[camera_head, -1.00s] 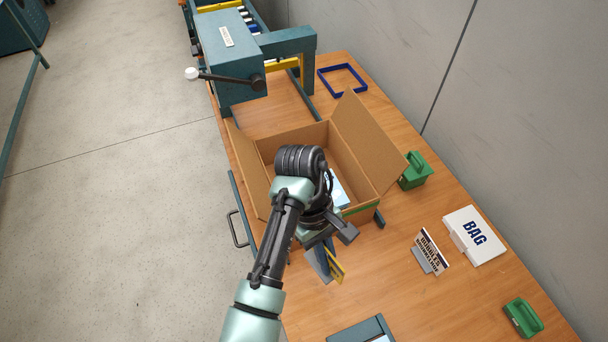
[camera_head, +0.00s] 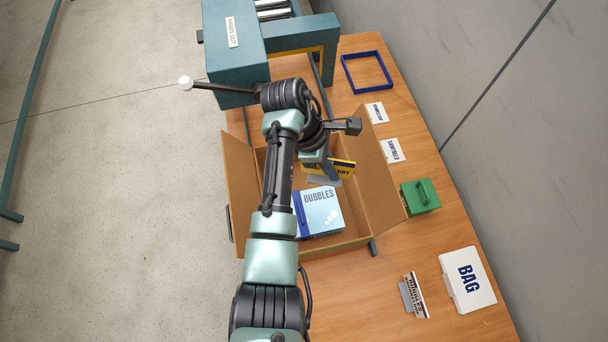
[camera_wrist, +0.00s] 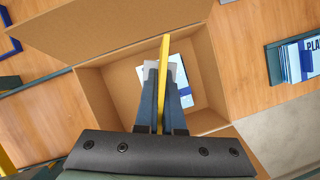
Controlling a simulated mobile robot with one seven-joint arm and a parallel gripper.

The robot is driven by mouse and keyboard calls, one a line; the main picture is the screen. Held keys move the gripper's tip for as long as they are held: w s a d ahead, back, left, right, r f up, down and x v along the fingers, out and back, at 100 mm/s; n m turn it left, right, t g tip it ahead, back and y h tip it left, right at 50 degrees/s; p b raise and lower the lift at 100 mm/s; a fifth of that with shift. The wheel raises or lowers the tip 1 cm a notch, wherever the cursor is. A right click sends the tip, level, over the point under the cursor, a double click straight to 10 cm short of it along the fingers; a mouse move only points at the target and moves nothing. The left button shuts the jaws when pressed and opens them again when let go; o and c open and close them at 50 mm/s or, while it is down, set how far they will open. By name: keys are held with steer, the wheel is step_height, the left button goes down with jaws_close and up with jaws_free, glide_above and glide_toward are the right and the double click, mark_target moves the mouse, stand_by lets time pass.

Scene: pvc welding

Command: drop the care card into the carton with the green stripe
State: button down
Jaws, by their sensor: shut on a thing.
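The care card, a yellow card with a dark band (camera_head: 342,167), is in my gripper (camera_head: 326,166), over the opening of the carton. In the wrist view the card (camera_wrist: 163,66) stands edge-on between the two fingers (camera_wrist: 161,86), which are shut on it. The open cardboard carton (camera_head: 373,190) has its flaps spread and a green stripe (camera_head: 336,248) along its near side. A blue and white BUBBLES box (camera_head: 322,209) lies inside it. The carton also shows in the wrist view (camera_wrist: 208,75). My arm hides part of its left interior. The card's exact height is hard to tell.
A teal machine with a lever (camera_head: 235,50) stands behind the carton. A green handled block (camera_head: 420,196), a white BAG box (camera_head: 467,280) and a small sign (camera_head: 415,296) are to the right. A blue frame (camera_head: 367,71) lies at the back.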

steer(key=n, duration=0.1)
steer(key=a+n+t, duration=0.1)
steer(key=shift+a+r+n+p, duration=0.1)
steer(key=shift+r+n+p, duration=0.2)
steer(key=shift+p, duration=0.05)
steer(key=shift+w+a+f+n, duration=0.2)
steer(key=shift+f+n, duration=0.1)
steer(key=shift+n, duration=0.1)
step_height(320, 180, down, 6)
steer(key=b, duration=0.7)
steer(key=shift+r+b, duration=0.15)
steer(key=shift+b, duration=0.2)
steer(key=c, duration=0.9)
jaws_free()
steer(key=shift+c, duration=0.2)
steer(key=p, duration=0.3)
glide_toward(319, 174)
steer(key=shift+s, duration=0.1)
